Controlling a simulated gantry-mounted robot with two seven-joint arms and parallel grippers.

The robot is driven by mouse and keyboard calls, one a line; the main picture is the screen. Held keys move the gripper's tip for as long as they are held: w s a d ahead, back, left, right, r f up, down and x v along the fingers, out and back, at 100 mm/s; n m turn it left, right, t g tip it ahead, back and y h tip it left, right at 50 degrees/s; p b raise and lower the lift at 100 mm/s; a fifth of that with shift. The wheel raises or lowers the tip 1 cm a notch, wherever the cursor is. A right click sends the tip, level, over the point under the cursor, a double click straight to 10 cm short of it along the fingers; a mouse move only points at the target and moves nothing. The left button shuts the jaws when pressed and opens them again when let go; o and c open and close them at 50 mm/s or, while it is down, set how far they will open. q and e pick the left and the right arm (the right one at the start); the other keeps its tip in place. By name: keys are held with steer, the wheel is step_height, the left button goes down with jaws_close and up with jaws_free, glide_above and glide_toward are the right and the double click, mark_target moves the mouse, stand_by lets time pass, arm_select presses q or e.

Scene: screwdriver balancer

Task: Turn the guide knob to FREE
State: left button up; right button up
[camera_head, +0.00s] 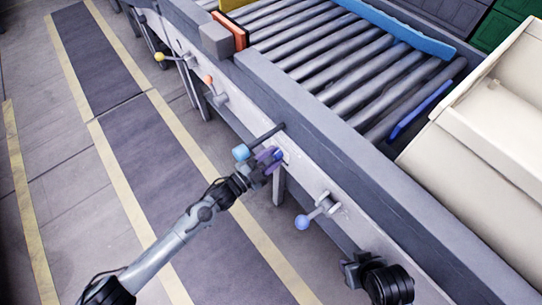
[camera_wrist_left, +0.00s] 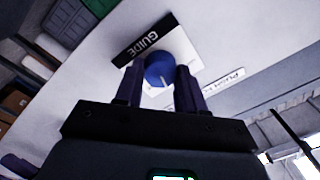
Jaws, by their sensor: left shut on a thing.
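The guide knob (camera_wrist_left: 157,68) is a round blue knob with a pale pointer line, on a pale panel beside a black label reading GUIDE (camera_wrist_left: 143,40). The line points toward the lower part of the left wrist view. My left gripper (camera_wrist_left: 158,75) has one finger on each side of the knob and is shut on it. In the head view my left gripper (camera_head: 271,158) is at the conveyor's side rail, with the blue knob (camera_head: 279,154) between its purple fingers. Markings around the knob are partly hidden, and I cannot read FREE.
A light-blue-ended handle (camera_head: 241,152) sticks out close beside my left gripper. A lever with a blue-violet ball (camera_head: 302,222) is farther right on the rail. Orange (camera_head: 208,80) and yellow (camera_head: 160,57) ball levers are farther up. A black part at the lower right seems to be my right arm.

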arm_select(q)
steer(key=m, duration=0.3)
steer(key=shift+m, duration=1.7)
steer(key=o, duration=1)
steer(key=shift+g, duration=0.3)
steer(key=shift+o, duration=0.2)
